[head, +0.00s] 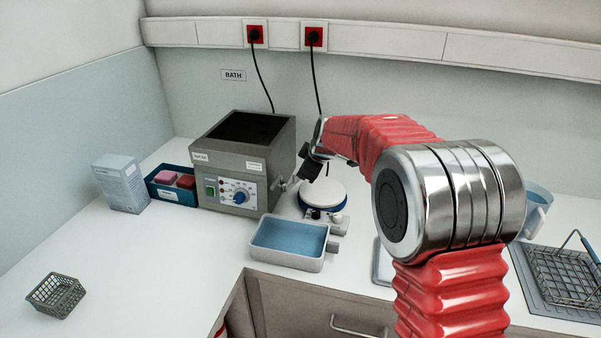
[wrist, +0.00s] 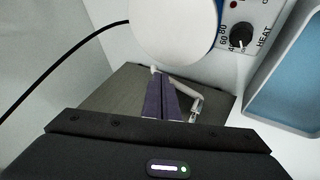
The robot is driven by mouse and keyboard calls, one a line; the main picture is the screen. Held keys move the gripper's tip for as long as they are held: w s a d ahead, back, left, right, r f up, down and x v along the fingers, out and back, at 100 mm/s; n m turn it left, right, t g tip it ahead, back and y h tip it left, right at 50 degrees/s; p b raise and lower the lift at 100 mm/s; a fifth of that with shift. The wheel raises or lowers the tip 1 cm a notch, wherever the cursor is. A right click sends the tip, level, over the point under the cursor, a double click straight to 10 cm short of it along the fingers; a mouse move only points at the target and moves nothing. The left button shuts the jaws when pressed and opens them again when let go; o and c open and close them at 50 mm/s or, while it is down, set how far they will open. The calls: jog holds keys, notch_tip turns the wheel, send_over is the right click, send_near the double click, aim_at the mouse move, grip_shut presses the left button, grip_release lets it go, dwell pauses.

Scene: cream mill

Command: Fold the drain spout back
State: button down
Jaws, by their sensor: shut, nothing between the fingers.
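The grey bath (head: 215,150) stands on the counter with its dial panel facing the front. Its drain spout (head: 280,186), a small pale metal pipe, is at the right side near the front corner. In the wrist view the spout (wrist: 196,104) shows as a bent tube against the bath's grey side (wrist: 120,88). My gripper (head: 299,180) is shut and empty, just right of the spout. In the wrist view its dark fingers (wrist: 160,84) lie beside the spout; I cannot tell if they touch it. The fingers hide part of the spout's root.
A white round-topped device (head: 322,192) stands right of the bath. A blue-lined tray (head: 288,238) sits in front. A box with red and pink blocks (head: 172,186) and a carton (head: 120,183) stand left.

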jog(key=shift+s+d, duration=0.4)
jog(key=shift+d, duration=0.2)
jog(key=shift+s+d, duration=0.3)
jog(key=shift+d, duration=0.3)
jog(key=shift+s+d, duration=0.3)
jog(key=shift+d, duration=0.25)
jog(key=d+r, duration=0.5)
jog(key=r, duration=0.2)
jog(key=shift+w+d+r, duration=0.4)
jog(key=shift+w, duration=0.05)
